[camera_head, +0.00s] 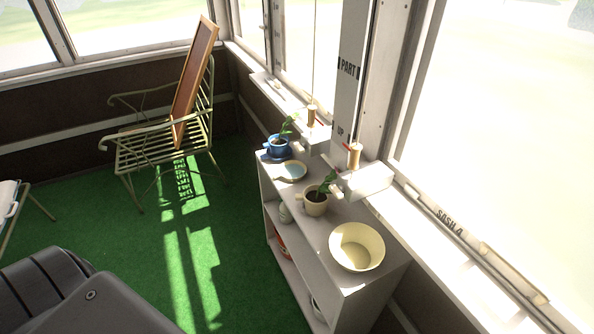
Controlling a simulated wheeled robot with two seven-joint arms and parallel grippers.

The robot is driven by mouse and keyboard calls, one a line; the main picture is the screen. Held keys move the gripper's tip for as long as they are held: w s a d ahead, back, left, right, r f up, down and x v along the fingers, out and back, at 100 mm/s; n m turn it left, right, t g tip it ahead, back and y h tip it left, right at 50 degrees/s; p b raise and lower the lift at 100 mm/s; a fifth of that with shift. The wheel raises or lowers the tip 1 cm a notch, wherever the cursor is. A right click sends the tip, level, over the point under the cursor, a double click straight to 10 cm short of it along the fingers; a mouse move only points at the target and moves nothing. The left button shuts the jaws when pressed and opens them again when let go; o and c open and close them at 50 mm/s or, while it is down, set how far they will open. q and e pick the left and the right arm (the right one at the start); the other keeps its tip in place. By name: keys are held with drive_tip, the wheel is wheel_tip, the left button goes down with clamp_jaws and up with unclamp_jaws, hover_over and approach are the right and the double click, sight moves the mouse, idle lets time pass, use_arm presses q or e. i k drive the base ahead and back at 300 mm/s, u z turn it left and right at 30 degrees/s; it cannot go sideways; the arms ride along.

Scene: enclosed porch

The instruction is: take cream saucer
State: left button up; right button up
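A small round saucer (292,171) with a cream rim and a pale bluish middle lies on top of the low white shelf unit (328,238). It sits between a blue cup (278,146) and a cream cup (314,206), both with a green plant in them. A dark blue saucer (266,155) shows under the blue cup. A larger cream bowl (357,247) stands at the near end of the shelf top; whether anything lies under it is hidden. Neither gripper is in view.
The shelf stands against a windowed wall with a white sill (450,243). A green metal chair (150,150) holds a leaning wooden-framed panel (193,85). Another seat's edge (8,200) shows at left. Green carpet (130,235) is open between them.

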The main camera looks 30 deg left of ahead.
sight(291, 171)
drive_tip(key=k, duration=0.5)
drive_tip(key=u, duration=1.75)
drive_tip(key=i, duration=1.15)
drive_tip(key=z, duration=1.35)
